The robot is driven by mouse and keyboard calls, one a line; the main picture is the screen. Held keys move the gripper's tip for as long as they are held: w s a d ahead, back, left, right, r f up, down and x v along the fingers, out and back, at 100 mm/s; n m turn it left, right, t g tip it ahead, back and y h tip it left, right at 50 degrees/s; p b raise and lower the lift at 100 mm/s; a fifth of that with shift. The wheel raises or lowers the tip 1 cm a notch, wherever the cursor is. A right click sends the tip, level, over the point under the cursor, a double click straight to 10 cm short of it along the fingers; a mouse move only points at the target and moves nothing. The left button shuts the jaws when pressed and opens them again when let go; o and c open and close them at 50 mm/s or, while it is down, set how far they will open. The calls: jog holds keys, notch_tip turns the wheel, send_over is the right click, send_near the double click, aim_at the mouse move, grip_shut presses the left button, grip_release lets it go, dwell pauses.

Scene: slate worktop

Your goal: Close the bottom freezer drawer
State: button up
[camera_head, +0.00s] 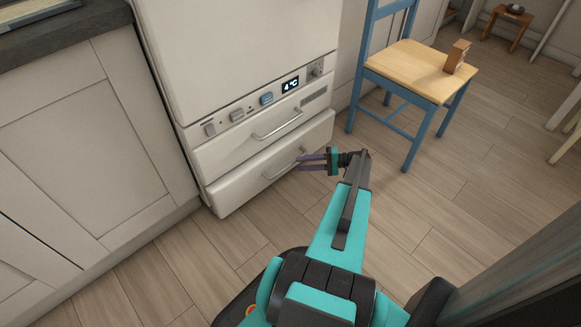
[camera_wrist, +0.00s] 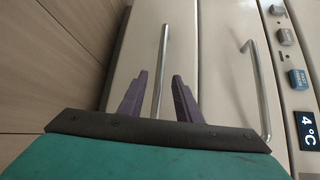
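The bottom freezer drawer (camera_head: 235,195) is a white front at the foot of the fridge, with a metal bar handle (camera_head: 272,175). Its front appears to stand slightly forward of the drawer above. My gripper (camera_head: 299,161) is at the right part of this handle, fingers pointing at the drawer. In the wrist view, the purple fingers of my gripper (camera_wrist: 160,76) are apart, with the bottom drawer's handle (camera_wrist: 165,40) showing between them. Whether they touch it cannot be told. The bottom drawer's front (camera_wrist: 130,60) fills the middle left there.
The upper drawer (camera_head: 235,150) has its own handle (camera_head: 280,124), below a control panel with a 4°C display (camera_head: 290,84). A blue chair (camera_head: 412,68) with a small brown box (camera_head: 457,56) stands right. Cabinets (camera_head: 90,140) flank the left. The wooden floor (camera_head: 440,220) is clear.

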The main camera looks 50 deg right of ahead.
aim_at(290, 164)
jog(key=shift+b+x, duration=0.7)
jog(key=shift+x, duration=2.35)
grip_shut()
